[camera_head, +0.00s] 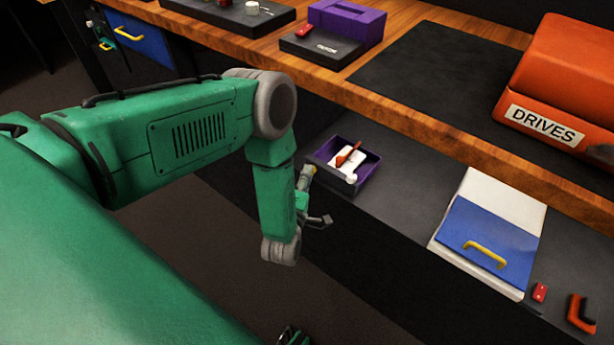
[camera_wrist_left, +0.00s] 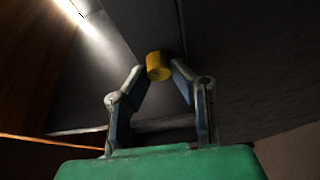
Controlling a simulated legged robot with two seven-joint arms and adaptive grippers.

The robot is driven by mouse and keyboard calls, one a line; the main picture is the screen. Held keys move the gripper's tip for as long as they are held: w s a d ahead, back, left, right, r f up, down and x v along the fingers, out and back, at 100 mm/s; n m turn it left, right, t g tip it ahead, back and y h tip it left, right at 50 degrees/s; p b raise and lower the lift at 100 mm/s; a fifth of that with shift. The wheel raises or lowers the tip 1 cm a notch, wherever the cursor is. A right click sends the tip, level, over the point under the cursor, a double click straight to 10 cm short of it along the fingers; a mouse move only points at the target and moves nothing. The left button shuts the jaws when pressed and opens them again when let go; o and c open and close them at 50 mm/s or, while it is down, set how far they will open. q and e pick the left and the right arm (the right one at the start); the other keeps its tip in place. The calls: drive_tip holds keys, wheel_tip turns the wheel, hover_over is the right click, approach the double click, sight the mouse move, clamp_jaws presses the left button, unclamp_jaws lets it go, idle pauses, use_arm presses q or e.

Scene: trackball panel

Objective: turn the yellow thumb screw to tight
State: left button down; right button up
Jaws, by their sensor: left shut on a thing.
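The yellow thumb screw (camera_wrist_left: 158,66) is a short yellow cylinder in the left wrist view. It sits between the fingertips of my left gripper (camera_wrist_left: 160,74), which is shut on it. I cannot read any tightness mark on the screw.
The purple tray (camera_head: 325,151) on the lower dark shelf (camera_head: 415,175) holds white and red parts. A blue-fronted drawer (camera_head: 489,240) with a yellow handle is to the right. The wooden upper shelf edge (camera_head: 440,130) overhangs behind. An orange DRIVES bin (camera_head: 560,75) stands at the upper right.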

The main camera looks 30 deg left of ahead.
use_arm(q)
drive_tip(key=n+h+p, duration=0.2)
drive_tip(key=n+h, duration=0.2)
drive_tip(key=n, duration=0.5)
drive_tip(key=n+g+h+p, duration=0.1)
drive_tip(key=n+h+p, duration=0.1)
drive_tip(key=n+h, duration=0.3)
drive_tip(key=n+h+p, duration=0.2)
drive_tip(key=n+h, duration=0.2)
drive_tip(key=n, duration=0.9)
drive_tip(key=shift+s+a+f+g+h, duration=0.2)
drive_tip(key=shift+s+f+g+h, duration=0.1)
drive_tip(key=shift+g, duration=0.1)
idle(0.4)
idle(0.4)
